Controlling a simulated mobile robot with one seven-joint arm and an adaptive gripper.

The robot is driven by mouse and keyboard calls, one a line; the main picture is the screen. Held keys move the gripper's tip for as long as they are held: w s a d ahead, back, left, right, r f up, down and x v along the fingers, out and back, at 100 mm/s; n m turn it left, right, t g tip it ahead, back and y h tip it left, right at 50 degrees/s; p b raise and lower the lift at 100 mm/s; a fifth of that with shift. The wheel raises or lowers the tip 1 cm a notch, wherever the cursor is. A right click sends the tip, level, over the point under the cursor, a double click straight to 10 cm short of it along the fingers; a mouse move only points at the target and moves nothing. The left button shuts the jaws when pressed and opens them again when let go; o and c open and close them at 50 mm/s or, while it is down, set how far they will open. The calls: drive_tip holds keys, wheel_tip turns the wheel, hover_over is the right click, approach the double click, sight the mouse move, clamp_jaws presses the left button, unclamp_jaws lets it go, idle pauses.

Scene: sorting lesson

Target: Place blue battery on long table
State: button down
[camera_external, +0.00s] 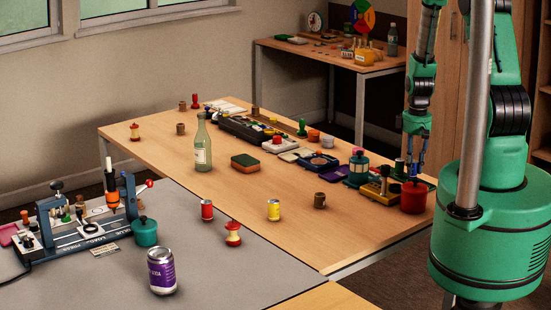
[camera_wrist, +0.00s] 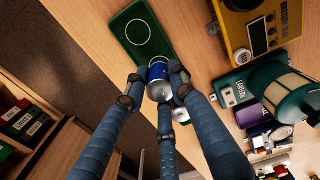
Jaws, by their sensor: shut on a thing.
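A blue battery (camera_wrist: 158,73) with a silver end is held between the fingers of my gripper (camera_wrist: 158,87) in the wrist view. The fingers are shut on it and hide its sides. The wooden tabletop (camera_wrist: 190,32) shows around the battery in the wrist view. Whether the battery touches a surface cannot be told.
A green board (camera_wrist: 137,32) with a circle lies beside the battery. A yellow device (camera_wrist: 262,25) and a teal lantern (camera_wrist: 285,95) stand nearby. The red pot (camera_external: 413,197) is close to my gripper. The table's middle has free room around a green bottle (camera_external: 202,150).

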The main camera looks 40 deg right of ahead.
sight(414, 161)
drive_tip(key=shift+f+b, duration=0.3)
drive_tip(key=shift+f, duration=0.4)
idle(0.5)
drive_tip(key=c, duration=1.4)
unclamp_jaws()
drive_tip(key=shift+o, duration=0.2)
drive_tip(key=shift+s+r, duration=0.15)
drive_tip(key=shift+r, duration=5.8)
drive_tip(key=shift+r, duration=0.15)
